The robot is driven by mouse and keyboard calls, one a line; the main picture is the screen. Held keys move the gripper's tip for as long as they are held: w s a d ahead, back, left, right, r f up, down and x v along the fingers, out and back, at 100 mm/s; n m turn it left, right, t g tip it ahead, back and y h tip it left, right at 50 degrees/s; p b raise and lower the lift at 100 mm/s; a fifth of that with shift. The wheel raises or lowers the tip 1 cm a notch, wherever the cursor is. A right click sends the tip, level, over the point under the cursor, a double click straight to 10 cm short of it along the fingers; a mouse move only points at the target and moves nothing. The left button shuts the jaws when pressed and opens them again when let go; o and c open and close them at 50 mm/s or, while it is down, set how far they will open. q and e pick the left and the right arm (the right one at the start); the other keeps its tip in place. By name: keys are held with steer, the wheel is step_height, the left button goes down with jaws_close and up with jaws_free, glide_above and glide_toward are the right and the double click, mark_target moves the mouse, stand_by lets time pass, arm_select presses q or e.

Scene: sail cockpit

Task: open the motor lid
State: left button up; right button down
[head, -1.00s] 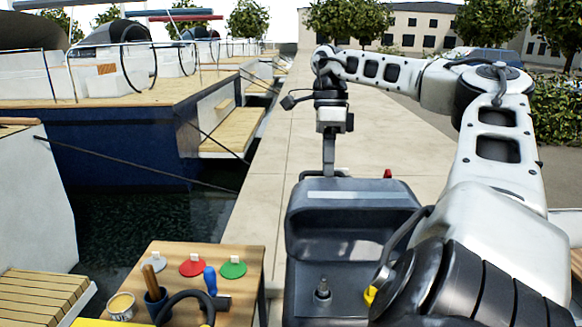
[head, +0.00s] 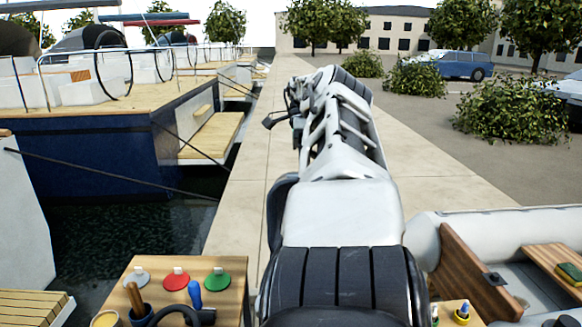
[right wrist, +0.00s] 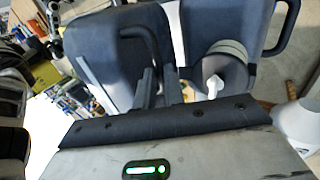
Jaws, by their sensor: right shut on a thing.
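The dark grey motor lid (right wrist: 105,60) fills the upper left of the right wrist view, with a curved black handle (right wrist: 150,38) on it. My right gripper (right wrist: 159,76) is shut on this handle. The motor's dark casing (right wrist: 210,20) is to the right, with a grey round fitting (right wrist: 229,62) showing. The lid appears raised from the casing, but its exact angle is hard to tell. In the head view my right arm hides nearly all of the motor; a dark edge of it (head: 283,195) shows left of the arm. My left gripper is out of view.
A wooden table (head: 232,300) with coloured discs (head: 176,278) and tools stands at lower left. A grey inflatable boat (head: 480,225) is at right. The stone quay (head: 245,195) runs away ahead, with water (head: 100,235) and moored boats to the left.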

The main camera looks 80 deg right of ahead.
steer(key=shift+s+f, duration=0.1)
steer(key=shift+f, duration=0.45)
steer(key=c, duration=1.5)
jaws_free()
steer(key=shift+d, duration=0.1)
